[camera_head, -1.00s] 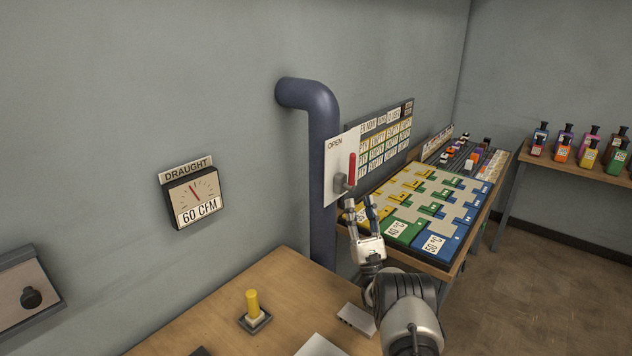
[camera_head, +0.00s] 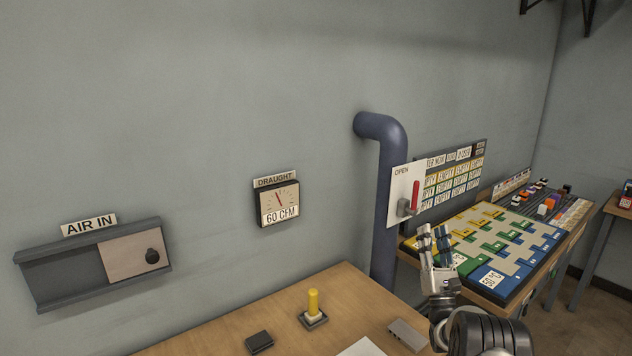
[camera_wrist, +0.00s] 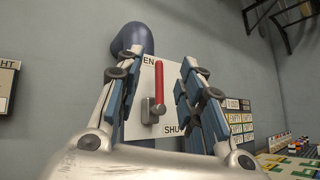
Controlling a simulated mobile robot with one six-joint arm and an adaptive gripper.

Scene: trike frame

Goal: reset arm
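My gripper (camera_head: 434,245) is raised in front of the blue pipe and the board at the right of the head view. In the wrist view, my gripper (camera_wrist: 160,90) has its two fingers spread apart with nothing between them. The red-handled lever (camera_head: 413,197) on the white OPEN/SHUT plate (camera_head: 398,190) stands upright. In the wrist view the lever (camera_wrist: 159,88) shows beyond and between the fingers, apart from them as far as I can tell.
A wooden table (camera_head: 240,320) holds a yellow knob (camera_head: 313,300). The colored slotted board (camera_head: 500,245) lies behind and right of my gripper. A draught gauge (camera_head: 279,203) and an AIR IN slide panel (camera_head: 95,262) are on the wall. The blue pipe (camera_head: 392,170) runs down beside the lever.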

